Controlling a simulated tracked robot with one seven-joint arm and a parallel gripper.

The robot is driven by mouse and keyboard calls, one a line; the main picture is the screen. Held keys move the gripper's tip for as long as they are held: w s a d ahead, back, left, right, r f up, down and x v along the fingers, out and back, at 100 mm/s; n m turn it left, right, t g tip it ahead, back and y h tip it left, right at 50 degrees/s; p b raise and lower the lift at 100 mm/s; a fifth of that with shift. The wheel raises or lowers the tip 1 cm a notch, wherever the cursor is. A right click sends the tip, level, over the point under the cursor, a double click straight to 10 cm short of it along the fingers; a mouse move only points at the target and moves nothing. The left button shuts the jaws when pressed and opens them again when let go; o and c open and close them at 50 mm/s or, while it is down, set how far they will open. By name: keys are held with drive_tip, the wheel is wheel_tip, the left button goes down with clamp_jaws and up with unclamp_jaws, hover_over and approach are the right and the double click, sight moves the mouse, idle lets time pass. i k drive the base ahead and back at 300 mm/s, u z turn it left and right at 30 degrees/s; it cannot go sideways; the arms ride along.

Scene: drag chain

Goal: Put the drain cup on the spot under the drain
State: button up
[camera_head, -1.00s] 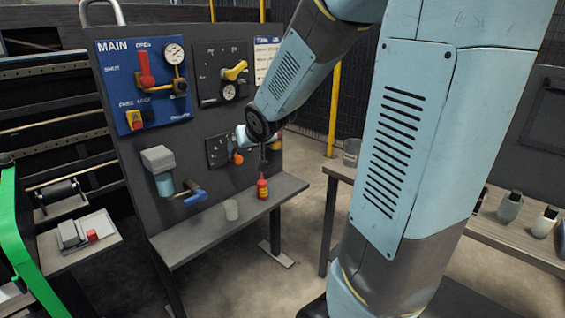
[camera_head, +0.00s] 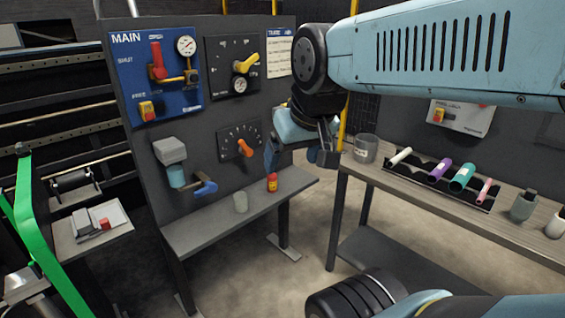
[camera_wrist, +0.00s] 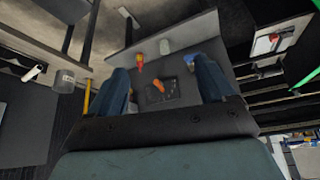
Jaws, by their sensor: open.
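A larger grey cup (camera_head: 365,149) stands on the right bench; I cannot tell for certain which is the drain cup. A blue-handled valve (camera_head: 205,188), perhaps the drain, sticks out left of the pale cup, below a blue filter bowl (camera_head: 176,177). No marked spot is clear. My gripper (camera_head: 297,157) is open and empty in front of the panel, above the shelf's right end. Its fingers spread wide in the wrist view (camera_wrist: 165,78).
A red bottle (camera_head: 272,183) stands on the shelf right of the pale cup, close below my gripper. An orange knob (camera_head: 245,148) juts from the panel. The right bench (camera_head: 440,206) holds a rack of coloured tubes (camera_head: 462,177). Open floor lies between shelf and bench.

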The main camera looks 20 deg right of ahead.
sight(210, 214)
drive_tip(key=u, duration=1.65)
drive_tip(key=k, duration=0.75)
drive_tip(key=z, duration=0.65)
drive_tip(key=i, duration=1)
drive_tip(key=u, duration=0.05)
